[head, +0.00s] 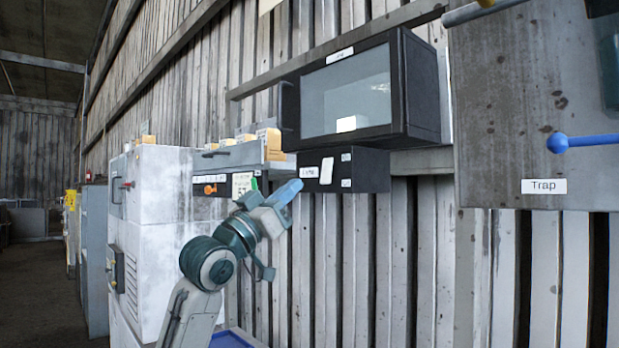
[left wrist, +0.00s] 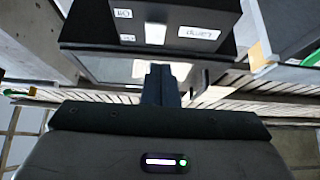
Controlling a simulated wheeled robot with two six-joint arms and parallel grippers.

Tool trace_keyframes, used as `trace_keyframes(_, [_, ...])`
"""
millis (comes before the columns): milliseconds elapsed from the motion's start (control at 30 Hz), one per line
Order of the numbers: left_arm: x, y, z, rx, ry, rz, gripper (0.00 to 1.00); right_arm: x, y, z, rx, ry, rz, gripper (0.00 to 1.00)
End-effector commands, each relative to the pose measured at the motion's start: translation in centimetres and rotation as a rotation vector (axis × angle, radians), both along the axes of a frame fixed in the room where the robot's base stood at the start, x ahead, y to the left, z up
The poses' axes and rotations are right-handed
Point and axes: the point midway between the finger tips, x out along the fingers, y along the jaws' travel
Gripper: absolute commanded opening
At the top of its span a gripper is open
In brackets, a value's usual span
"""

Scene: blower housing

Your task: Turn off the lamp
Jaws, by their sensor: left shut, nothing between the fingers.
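The black lamp switch box (head: 372,170) is mounted on the wall under a black windowed cabinet. It has a white rocker switch (head: 326,168), a "Lamp" label (head: 310,172) to its left and two small labels to its right. The switch also shows in the left wrist view (left wrist: 155,33), with an "Off" label (left wrist: 122,13). My left gripper (head: 290,190) is shut and empty, its blue tip just left of and below the switch. In the left wrist view its dark fingers (left wrist: 160,85) end short of the switch. My right gripper is out of view.
The windowed cabinet (head: 424,95) has a bright white patch behind its glass. A grey "Trap" box (head: 490,130) with a blue-knobbed lever (head: 558,143) stands out at the right. A panel with an orange knob (head: 209,190) and a pale machine (head: 165,230) are at left.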

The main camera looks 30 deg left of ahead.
Motion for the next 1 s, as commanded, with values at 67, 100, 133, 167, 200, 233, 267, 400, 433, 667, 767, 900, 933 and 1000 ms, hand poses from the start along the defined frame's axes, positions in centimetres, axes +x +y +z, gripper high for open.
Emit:
trace_keyframes(67, [1.2,-0.5,1.4,-0.004,0.000,-0.004,0.00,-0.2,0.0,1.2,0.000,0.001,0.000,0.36])
trace_keyframes(100, [1.8,-0.7,1.4,-0.003,0.003,-0.004,0.00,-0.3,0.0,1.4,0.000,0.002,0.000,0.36])
trace_keyframes(133, [2.3,-0.8,1.1,-0.004,0.004,-0.003,0.00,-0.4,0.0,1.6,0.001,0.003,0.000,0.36])
trace_keyframes(167, [2.8,-1.0,1.0,-0.003,0.003,-0.004,0.00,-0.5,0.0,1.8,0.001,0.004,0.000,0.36])
trace_keyframes(200, [3.3,-1.2,0.9,-0.003,0.003,-0.003,0.00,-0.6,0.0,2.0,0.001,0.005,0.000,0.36])
trace_keyframes(233, [3.6,-1.3,0.8,-0.002,0.004,-0.002,0.00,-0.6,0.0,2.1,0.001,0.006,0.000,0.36])
trace_keyframes(267, [3.9,-1.4,0.7,-0.002,0.004,-0.002,0.00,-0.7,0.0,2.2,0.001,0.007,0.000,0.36])
trace_keyframes(400, [4.7,-1.7,0.4,0.000,0.001,-0.001,0.00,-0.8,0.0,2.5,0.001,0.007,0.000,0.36])
trace_keyframes(433, [4.8,-1.7,0.3,0.000,0.001,-0.001,0.00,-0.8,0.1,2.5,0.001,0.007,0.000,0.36])
trace_keyframes(667, [5.0,-1.7,0.2,0.001,0.000,0.001,0.00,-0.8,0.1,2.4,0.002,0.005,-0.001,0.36])
trace_keyframes(767, [4.9,-1.7,0.2,0.000,0.000,0.000,0.00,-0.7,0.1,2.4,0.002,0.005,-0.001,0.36])
trace_keyframes(900, [5.3,-1.9,-0.3,-0.011,-0.029,-0.003,0.00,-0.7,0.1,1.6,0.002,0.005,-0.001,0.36])
trace_keyframes(933, [5.5,-2.0,-0.5,-0.016,-0.044,-0.004,0.00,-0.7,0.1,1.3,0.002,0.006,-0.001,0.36])
trace_keyframes(1000, [6.0,-2.2,-0.9,-0.034,-0.091,-0.005,0.00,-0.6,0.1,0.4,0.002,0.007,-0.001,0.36])
